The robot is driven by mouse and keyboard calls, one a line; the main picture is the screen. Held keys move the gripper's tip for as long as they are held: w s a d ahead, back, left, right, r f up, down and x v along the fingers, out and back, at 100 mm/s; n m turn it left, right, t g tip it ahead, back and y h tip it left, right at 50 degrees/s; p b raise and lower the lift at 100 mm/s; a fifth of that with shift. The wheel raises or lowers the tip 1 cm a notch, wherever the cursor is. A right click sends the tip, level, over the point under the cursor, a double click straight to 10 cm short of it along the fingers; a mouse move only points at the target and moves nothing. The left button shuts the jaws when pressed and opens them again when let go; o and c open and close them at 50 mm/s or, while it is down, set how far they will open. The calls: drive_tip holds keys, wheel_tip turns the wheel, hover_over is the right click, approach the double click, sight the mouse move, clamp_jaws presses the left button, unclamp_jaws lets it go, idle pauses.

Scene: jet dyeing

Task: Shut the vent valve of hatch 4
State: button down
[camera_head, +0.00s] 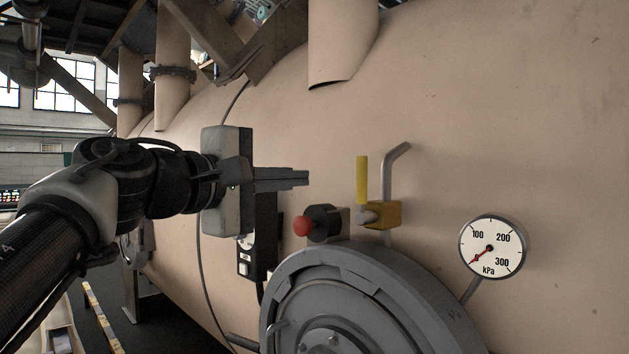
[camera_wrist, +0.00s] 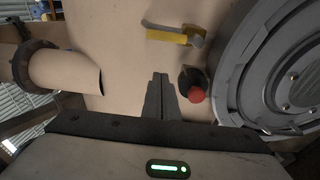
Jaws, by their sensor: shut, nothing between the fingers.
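The vent valve is a brass-coloured body (camera_head: 381,214) with a yellow lever (camera_head: 362,180) standing upright, on a bent grey pipe (camera_head: 392,170) above the hatch. In the wrist view the yellow lever (camera_wrist: 166,36) lies across the top, beyond my fingertips. The round grey hatch (camera_head: 345,310) is at the bottom in the head view; no number is readable on it. My gripper (camera_head: 307,178) is shut and empty, left of the valve and apart from it. Its closed fingers (camera_wrist: 160,78) also show in the wrist view.
A red knob (camera_head: 302,225) on a dark block sits between my gripper and the valve, lower down. A pressure gauge (camera_head: 491,248) stands right of the hatch, its needle low, below 100 kPa. A large pipe stub (camera_head: 340,45) is above. A small control box (camera_head: 247,258) hangs below my gripper.

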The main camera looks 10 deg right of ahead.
sight(362, 180)
drive_tip(key=w+d, duration=0.3)
drive_tip(key=d, duration=0.6)
drive_tip(key=shift+w, duration=0.15)
idle(0.5)
